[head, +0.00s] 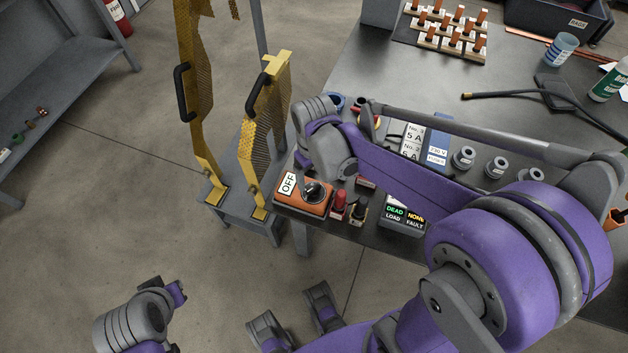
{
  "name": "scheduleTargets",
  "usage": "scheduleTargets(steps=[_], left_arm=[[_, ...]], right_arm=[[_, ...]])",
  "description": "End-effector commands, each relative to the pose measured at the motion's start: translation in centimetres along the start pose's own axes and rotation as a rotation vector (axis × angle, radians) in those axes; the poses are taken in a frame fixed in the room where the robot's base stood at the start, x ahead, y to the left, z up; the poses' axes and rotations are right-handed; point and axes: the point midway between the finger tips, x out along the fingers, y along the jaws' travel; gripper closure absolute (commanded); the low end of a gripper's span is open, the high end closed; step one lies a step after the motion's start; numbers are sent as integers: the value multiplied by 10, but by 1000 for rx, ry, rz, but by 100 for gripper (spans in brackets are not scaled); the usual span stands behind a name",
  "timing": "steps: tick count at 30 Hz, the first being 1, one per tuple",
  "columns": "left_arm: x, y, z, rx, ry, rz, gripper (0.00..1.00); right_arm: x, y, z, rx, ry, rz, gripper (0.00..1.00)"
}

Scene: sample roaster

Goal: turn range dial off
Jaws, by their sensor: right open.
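The orange unit (297,204) sits at the table's left front corner. A white OFF plate (288,184) stands at its left end. Its dark dial (314,192) is beside the plate; I cannot read which way it is set. My right arm's forearm and grey joint pass just above and behind the dial. My right gripper (294,316) appears low in the view, its two grey fingers spread and empty, over the floor and well below the unit. At lower left is a grey and purple part of my left arm; its fingers do not show clearly.
Red (340,205) and black (358,213) plugs stand beside the unit. A status box (403,216) reads DEAD, NONE, LOAD, FAULT. Yellow mesh guards (264,130) rise to the left.

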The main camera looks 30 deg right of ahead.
Motion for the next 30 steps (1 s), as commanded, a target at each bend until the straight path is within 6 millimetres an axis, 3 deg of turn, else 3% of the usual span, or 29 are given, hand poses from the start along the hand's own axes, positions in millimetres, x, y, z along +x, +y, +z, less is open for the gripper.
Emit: scheduleTargets(steps=[3,9,30], left_arm=[[-5,0,-3,0,2,0,100],[-7,0,-4,0,2,0,100],[-11,0,-6,0,4,0,100]], right_arm=[[-23,0,0,0,0,0,15],[-42,0,0,0,0,0,15],[-50,-2,5,6,19,4,15]])
